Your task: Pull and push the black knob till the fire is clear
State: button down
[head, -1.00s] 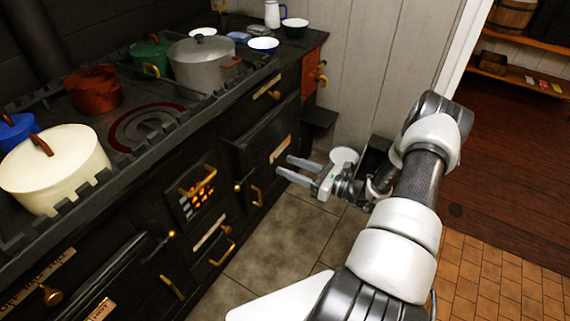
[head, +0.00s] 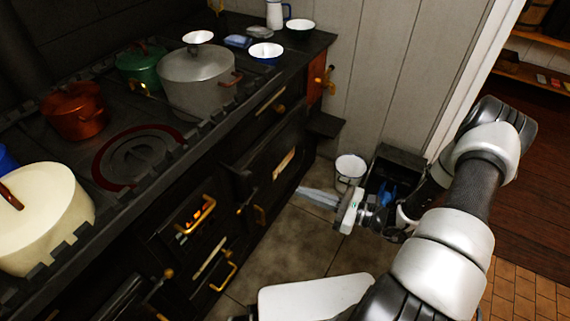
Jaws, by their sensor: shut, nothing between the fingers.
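The black range (head: 150,225) runs down the left of the head view. Orange fire glow (head: 197,213) shows behind the small grate door with a brass handle (head: 203,207). My gripper (head: 303,192) is shut and empty, right of the range front and above the floor. Its fingers point left toward the range, apart from the grate door.
A cream pot (head: 45,230), red pot (head: 75,112), green pot (head: 140,65) and grey pot (head: 200,80) stand on the range. A black box (head: 402,158) and white pail (head: 350,168) stand by the wall. Floor tiles (head: 290,245) are clear before the range.

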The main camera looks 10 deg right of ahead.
jog(key=b, duration=0.1)
send_near(243, 175)
jog(key=w+a+f, duration=0.2)
jog(key=w, duration=0.1)
jog(key=shift+w+a+r, duration=0.2)
jog(key=shift+w+a, duration=0.25)
jog(key=shift+w, duration=0.3)
jog(key=b+x, duration=0.1)
jog(key=x, duration=0.6)
jog(key=shift+w+r, duration=0.2)
jog(key=shift+w, duration=0.2)
